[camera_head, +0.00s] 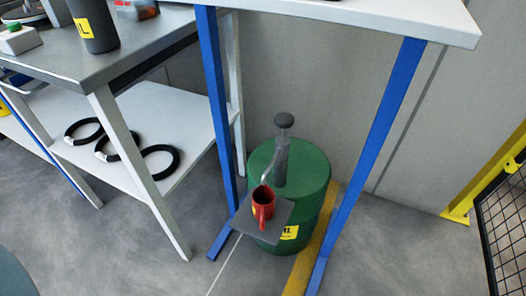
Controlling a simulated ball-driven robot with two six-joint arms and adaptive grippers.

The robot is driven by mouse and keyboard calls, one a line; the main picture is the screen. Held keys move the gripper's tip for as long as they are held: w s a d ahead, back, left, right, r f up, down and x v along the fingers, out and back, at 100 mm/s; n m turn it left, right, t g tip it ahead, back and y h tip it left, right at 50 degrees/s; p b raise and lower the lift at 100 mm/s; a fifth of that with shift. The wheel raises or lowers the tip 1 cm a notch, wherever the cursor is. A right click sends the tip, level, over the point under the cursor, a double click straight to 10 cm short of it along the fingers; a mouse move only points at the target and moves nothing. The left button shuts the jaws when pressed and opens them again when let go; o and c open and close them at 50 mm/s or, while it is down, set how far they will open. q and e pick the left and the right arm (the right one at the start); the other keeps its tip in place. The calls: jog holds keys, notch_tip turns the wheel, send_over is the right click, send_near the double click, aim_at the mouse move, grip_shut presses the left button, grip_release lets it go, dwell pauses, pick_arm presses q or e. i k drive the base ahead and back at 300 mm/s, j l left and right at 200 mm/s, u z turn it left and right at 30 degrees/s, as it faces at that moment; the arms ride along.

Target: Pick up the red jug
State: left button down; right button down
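The red jug (263,209) stands upright on a small grey plate (283,214) at the front of a green drum (316,166). Its opening faces up and looks dark inside. Its handle is on the side toward me. A grey pump (281,160) with a dark knob rises from the drum top, and its spout ends just above the jug. Neither of my grippers shows in the head view.
A white table (395,12) with blue legs (374,140) stands over the drum, one leg on each side. A grey-topped bench (150,38) at left has a lower shelf (190,115) with black rings (160,161). A yellow-framed mesh fence (505,215) is at right. Floor in front is clear.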

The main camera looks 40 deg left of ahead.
aim_at(263, 213)
jog(key=j+u, duration=0.2)
jog(key=u, duration=0.75)
jog(key=k+j, duration=0.05)
